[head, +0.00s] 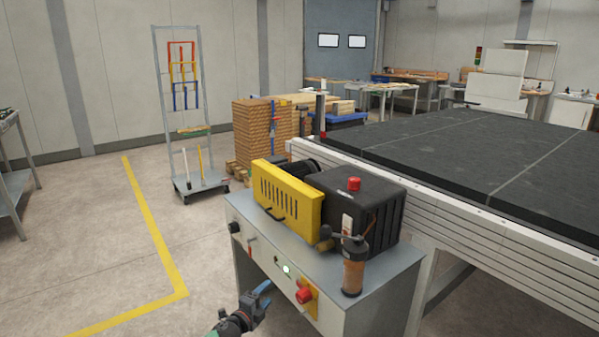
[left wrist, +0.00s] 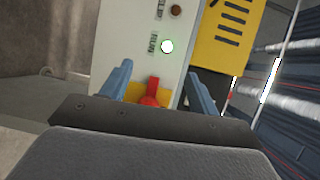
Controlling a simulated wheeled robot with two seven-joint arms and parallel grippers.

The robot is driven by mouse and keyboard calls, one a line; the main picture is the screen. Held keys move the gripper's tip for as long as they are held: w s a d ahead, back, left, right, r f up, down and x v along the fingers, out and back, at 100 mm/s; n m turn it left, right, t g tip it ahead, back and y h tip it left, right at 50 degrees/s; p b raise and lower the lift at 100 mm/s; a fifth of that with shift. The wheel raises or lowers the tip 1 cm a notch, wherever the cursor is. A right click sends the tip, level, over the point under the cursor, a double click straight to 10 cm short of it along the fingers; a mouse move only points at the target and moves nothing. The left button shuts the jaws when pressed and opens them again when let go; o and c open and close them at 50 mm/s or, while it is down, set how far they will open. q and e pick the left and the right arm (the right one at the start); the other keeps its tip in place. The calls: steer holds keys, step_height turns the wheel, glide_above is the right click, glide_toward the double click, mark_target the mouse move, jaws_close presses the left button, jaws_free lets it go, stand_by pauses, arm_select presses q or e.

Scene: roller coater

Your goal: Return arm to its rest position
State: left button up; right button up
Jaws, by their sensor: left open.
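My left gripper (head: 262,298) comes in at the bottom of the head view, in front of the control face of a grey machine cabinet (head: 392,276). In the left wrist view its two blue fingers (left wrist: 160,88) stand apart with nothing held between them. Beyond the fingers is a red knob (left wrist: 151,92) on a yellow plate, apart from them as far as I can tell. The red knob (head: 304,295) also shows in the head view, right of the gripper. A lit green button (head: 286,269) sits to its upper left. My right gripper is not in view.
On the cabinet stand a yellow guard (head: 287,194), a black motor unit (head: 375,205) and an amber cylinder (head: 353,272). A long dark-topped table (head: 470,160) fills the right. A tool rack (head: 183,110) stands behind. Open floor (head: 90,240) with a yellow line lies to the left.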

arm_select(q)
steer(key=a+r+n+y, duration=0.5)
steer(key=r+n+y, duration=0.2)
steer(key=r+n, duration=0.15)
steer(key=s+r+n+g+y+p, duration=0.1)
steer(key=s+r+n+g+y, duration=0.15)
steer(key=s+n, duration=0.35)
steer(key=s+f+n+g+h+p, duration=0.1)
steer(key=s+f+n+g+p, duration=0.1)
steer(key=s, duration=1.4)
steer(key=s+d+f+n+g+h+p, duration=0.1)
steer(key=s+g+p, duration=0.4)
steer(key=s, duration=1.1)
steer(key=s+d+f+n+g+h+p, duration=0.1)
steer(key=s+f+n+g+p, duration=0.2)
steer(key=s, duration=1.3)
steer(key=shift+d+f+n+g, duration=0.25)
steer(key=shift+f+n+g, duration=0.1)
steer(key=shift+f, duration=0.35)
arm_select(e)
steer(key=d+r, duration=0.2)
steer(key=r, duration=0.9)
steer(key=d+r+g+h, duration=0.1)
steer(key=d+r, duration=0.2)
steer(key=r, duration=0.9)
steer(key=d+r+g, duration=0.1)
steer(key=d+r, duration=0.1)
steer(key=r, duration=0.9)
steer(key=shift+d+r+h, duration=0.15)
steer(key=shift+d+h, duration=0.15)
